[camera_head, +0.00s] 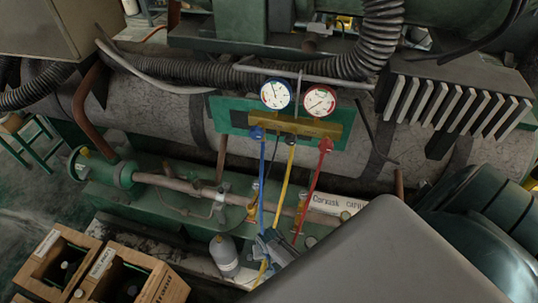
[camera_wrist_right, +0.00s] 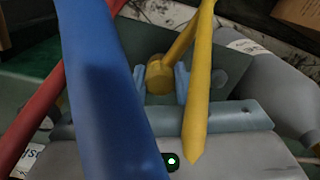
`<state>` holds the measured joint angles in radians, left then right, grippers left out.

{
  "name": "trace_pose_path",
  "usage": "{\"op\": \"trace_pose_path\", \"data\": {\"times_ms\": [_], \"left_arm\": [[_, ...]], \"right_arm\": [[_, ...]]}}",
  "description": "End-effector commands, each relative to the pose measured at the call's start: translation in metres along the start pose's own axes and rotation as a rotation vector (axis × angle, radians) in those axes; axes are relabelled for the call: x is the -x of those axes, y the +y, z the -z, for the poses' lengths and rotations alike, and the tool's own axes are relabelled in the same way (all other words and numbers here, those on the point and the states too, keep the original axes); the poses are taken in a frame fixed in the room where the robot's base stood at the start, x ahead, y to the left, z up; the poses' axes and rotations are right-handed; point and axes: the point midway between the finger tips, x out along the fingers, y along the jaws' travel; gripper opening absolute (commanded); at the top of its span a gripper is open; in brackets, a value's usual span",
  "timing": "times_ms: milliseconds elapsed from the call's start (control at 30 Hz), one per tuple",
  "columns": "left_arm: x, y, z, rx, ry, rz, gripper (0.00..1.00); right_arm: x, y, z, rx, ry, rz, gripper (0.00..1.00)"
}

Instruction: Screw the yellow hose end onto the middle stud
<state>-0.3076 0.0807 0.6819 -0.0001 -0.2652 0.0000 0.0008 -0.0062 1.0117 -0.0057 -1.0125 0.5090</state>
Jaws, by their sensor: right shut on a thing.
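The yellow hose (camera_head: 284,188) hangs from the middle of the brass gauge manifold (camera_head: 300,124) down to my right gripper (camera_head: 272,243). In the right wrist view, the round yellow hose end (camera_wrist_right: 159,76) sits between the two grey-blue fingers of the right gripper (camera_wrist_right: 161,84), which is shut on it. A yellow hose length (camera_wrist_right: 199,92) crosses in front of the right finger. I cannot make out the middle stud in either view. My left gripper is not in view.
The blue hose (camera_head: 263,185) and red hose (camera_head: 314,190) hang on either side; the blue one (camera_wrist_right: 102,85) crosses close before the wrist camera. A grey cylinder (camera_head: 223,254) stands left of the gripper. Wooden crates (camera_head: 138,271) with bottles stand lower left.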

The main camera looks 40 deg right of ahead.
Motion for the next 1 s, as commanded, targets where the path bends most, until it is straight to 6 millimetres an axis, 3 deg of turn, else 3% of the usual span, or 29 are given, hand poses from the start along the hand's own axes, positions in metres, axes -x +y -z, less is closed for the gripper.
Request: {"op": "trace_pose_path", "data": {"times_ms": [200, 533, 800, 833, 933, 1000], "left_arm": [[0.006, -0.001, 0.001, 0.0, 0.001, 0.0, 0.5], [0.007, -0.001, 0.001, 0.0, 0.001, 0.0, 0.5], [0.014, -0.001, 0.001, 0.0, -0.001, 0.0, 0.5], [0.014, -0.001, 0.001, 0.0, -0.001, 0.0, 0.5], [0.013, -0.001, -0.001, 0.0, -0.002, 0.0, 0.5], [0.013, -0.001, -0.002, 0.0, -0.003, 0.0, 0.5]], "right_arm": [[0.001, -0.001, 0.001, -0.17, 0.002, 0.001, 0.05], [0.0, -0.001, 0.0, -0.198, 0.002, 0.002, 0.05], [0.0, -0.001, 0.001, -0.453, 0.002, 0.002, 0.05], [0.0, -0.001, 0.0, -0.461, 0.002, 0.002, 0.29], [-0.001, -0.001, 0.0, -0.456, 0.002, 0.002, 0.48], [-0.001, -0.001, 0.0, -0.455, 0.002, 0.002, 0.52]]}}
